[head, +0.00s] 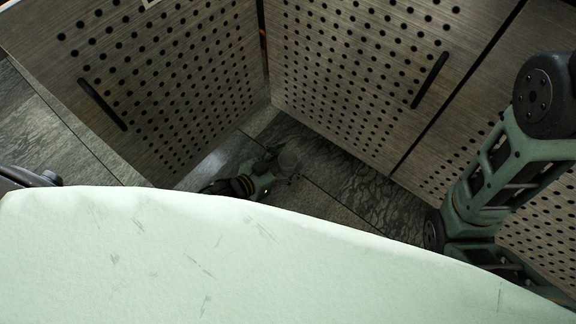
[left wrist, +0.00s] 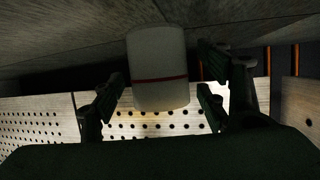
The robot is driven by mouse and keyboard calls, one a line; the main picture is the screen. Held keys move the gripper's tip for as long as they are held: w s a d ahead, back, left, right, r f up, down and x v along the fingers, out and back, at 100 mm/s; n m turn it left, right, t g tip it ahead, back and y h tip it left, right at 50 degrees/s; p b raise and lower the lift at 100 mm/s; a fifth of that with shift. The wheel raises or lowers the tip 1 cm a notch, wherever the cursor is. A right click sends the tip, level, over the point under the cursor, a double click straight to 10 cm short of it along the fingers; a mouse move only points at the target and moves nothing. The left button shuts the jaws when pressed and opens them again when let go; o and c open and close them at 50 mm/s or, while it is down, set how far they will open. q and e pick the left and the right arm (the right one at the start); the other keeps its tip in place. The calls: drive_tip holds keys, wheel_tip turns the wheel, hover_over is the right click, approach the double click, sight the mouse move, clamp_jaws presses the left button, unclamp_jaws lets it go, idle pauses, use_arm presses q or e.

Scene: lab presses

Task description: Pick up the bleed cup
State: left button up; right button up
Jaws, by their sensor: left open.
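The bleed cup (left wrist: 158,68) is a pale grey-white cylinder with a thin red band, in the upper middle of the left wrist view. My left gripper (left wrist: 160,95) is open, with one dark finger on each side of the cup. Gaps show between the cup and both fingers, and I cannot tell how deep the cup sits between them. In the head view my left gripper (head: 270,169) is small and dim, low in the corner between the cabinets. My right gripper is not in view.
A perforated cabinet panel (head: 165,75) with a dark handle stands at left. Another perforated panel (head: 350,70) stands at right, and they form a tight corner. Dark patterned floor (head: 370,207) shows below. My pale body covers the bottom, and my right arm hangs at right.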

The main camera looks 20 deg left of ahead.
use_arm(q)
drive_tip(key=shift+w, duration=0.1)
drive_tip(key=c, duration=1.3)
drive_tip(key=shift+o, duration=0.2)
drive_tip(key=shift+r, duration=0.1)
